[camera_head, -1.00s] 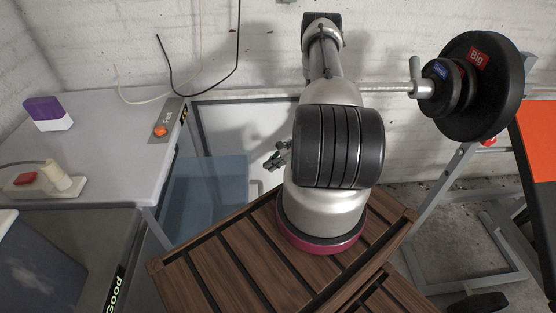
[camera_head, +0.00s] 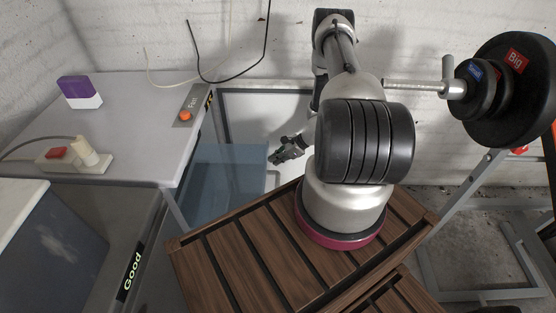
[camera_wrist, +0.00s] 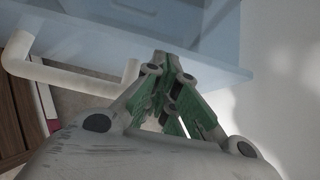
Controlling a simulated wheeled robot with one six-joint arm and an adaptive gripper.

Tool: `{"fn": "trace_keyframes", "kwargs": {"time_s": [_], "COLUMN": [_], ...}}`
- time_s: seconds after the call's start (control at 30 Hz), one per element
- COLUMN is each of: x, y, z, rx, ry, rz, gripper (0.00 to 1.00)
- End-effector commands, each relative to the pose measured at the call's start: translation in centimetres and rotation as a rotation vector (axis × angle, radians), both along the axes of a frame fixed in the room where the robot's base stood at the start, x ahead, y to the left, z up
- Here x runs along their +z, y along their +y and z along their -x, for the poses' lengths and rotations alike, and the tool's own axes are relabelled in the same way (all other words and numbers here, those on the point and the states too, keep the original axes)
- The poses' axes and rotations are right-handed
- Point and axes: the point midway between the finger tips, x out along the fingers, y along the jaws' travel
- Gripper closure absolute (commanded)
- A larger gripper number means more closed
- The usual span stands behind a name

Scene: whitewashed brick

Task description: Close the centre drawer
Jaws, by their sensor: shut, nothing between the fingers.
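A pale blue drawer (camera_head: 228,172) shows in the head view, below and right of the grey cabinet top. The wrist view shows its blue front (camera_wrist: 110,22) close up, with a cream bar handle (camera_wrist: 70,78) on it. My gripper (camera_head: 274,157) is just right of the drawer in the head view. In the wrist view my gripper (camera_wrist: 165,62) is shut and empty, its green-sided fingers overlapping the drawer's lower edge, right of the handle. I cannot tell whether they touch. How far the drawer stands out is unclear.
A grey cabinet top (camera_head: 140,130) holds a purple and white box (camera_head: 80,92), an orange button (camera_head: 185,116) and a plug strip (camera_head: 75,160). A bin labelled Good (camera_head: 130,275) is at lower left. A weight rack with black plates (camera_head: 510,85) stands at right. Cables hang at the back wall.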

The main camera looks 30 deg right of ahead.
Motion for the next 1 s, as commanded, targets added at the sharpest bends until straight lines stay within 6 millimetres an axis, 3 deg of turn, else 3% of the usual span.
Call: {"fn": "trace_keyframes", "kwargs": {"time_s": [0.27, 0.7, 1.0], "x": [0.0, 0.0, 0.0], "y": [5.0, 17.7, 23.8], "z": [-3.2, -11.8, -15.9], "rx": [0.006, 0.006, 0.003], "ry": [-0.001, -0.003, -0.002], "rz": [0.0, 0.001, 0.0], "gripper": [1.0, 1.0, 1.0]}}
